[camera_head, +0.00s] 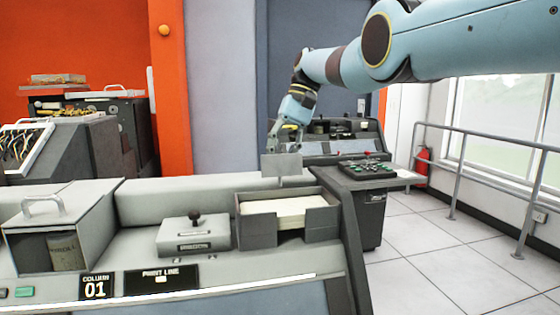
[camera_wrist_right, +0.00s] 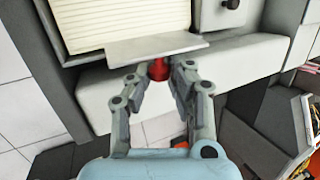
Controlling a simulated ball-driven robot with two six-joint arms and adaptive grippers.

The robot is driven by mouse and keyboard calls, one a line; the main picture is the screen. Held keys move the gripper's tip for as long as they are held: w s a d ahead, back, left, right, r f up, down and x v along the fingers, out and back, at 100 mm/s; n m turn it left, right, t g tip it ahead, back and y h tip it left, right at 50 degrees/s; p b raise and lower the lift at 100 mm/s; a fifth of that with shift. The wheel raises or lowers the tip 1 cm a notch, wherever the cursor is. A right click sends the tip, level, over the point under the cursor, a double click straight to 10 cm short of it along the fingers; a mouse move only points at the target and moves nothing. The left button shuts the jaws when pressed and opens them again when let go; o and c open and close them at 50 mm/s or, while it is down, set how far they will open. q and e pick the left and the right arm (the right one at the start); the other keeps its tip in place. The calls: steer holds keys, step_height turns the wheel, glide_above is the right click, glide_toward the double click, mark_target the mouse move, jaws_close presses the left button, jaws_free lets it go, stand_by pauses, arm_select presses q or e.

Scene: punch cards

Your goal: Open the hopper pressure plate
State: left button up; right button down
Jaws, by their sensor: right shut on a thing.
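The hopper is a dark grey open tray (camera_head: 258,231) on the console, holding a stack of cream cards (camera_head: 283,205). The pressure plate is a flat grey panel (camera_head: 281,164) at the hopper's back edge, above the level of the cards. In the right wrist view the plate (camera_wrist_right: 155,48) lies across the near end of the lined card stack (camera_wrist_right: 125,22). My right gripper (camera_wrist_right: 158,72) is shut on the plate's red knob (camera_wrist_right: 158,69). In the head view the gripper (camera_head: 284,148) is behind the plate, which hides the knob. My left gripper is out of view.
A light grey box with a black knob (camera_head: 194,236) stands left of the hopper. A handled grey bin (camera_head: 60,213) is further left. A second console with a keyboard (camera_head: 366,169) stands behind right. Open floor and a railing (camera_head: 480,134) are at the right.

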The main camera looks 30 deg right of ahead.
steer(key=shift+f, duration=0.1)
steer(key=c, duration=1.5)
jaws_free()
